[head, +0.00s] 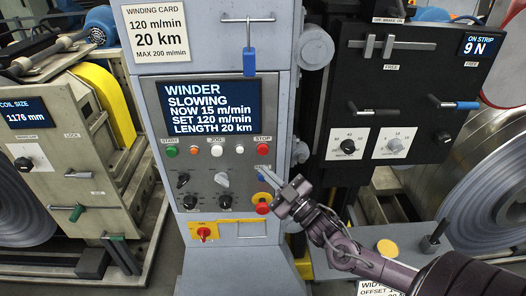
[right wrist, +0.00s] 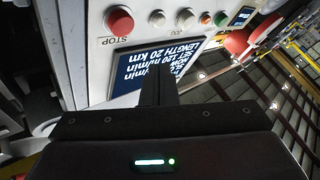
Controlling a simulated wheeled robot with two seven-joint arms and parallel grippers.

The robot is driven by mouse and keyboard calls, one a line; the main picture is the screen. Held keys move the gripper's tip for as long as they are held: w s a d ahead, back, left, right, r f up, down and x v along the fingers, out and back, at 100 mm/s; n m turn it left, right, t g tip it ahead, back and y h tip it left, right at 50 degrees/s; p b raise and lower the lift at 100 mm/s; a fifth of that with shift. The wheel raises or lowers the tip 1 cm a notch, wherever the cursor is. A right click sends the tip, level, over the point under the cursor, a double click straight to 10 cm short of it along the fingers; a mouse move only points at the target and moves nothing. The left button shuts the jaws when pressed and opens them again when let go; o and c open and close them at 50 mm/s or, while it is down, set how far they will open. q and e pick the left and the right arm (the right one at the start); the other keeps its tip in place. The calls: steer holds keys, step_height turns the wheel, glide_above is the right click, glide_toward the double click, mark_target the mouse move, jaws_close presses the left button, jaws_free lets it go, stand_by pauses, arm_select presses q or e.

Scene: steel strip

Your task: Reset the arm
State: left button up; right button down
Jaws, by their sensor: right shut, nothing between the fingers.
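My right gripper (head: 268,178) reaches in from the lower right in the head view, in front of the winder panel (head: 165,205). Its fingers are shut with nothing between them, and they also show shut in the right wrist view (right wrist: 158,88). The fingertips appear below the red STOP button (head: 263,149) and above a red mushroom button on yellow (head: 262,207); I cannot tell whether they touch the panel. The STOP button (right wrist: 120,20) is at the upper left of the wrist view. My left gripper is not in view.
The winder screen (head: 212,107) reads SLOWING, NOW 15 m/min, SET 120. Knobs and a red switch (head: 204,233) crowd the panel. A dark strip-tension box (head: 440,100) with levers and dials stands right, a coil (head: 490,190) beyond it. A beige coil machine (head: 50,180) stands left.

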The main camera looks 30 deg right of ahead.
stand_by(0.3)
steer(key=s+a+f+m+g+h, duration=0.55)
steer(key=a+f+g, duration=0.3)
steer(key=f, duration=0.25)
steer(key=s+a+g+y, duration=0.1)
steer(key=s+a+g, duration=0.4)
steer(key=s+g, duration=0.65)
steer(key=s+f+t+b, duration=0.1)
steer(key=s+f+b, duration=0.1)
steer(key=f, duration=1.6)
steer(key=s+f+b, duration=0.2)
steer(key=s+f, duration=0.1)
steer(key=f, duration=1.5)
steer(key=s+d+f+b, duration=0.1)
steer(key=s+d+f, duration=0.1)
steer(key=s+f, duration=0.7)
steer(key=s+d+f+g+b, duration=0.1)
steer(key=s+f, duration=0.8)
steer(key=shift+s+d+f, duration=0.35)
steer(key=shift+f, duration=0.05)
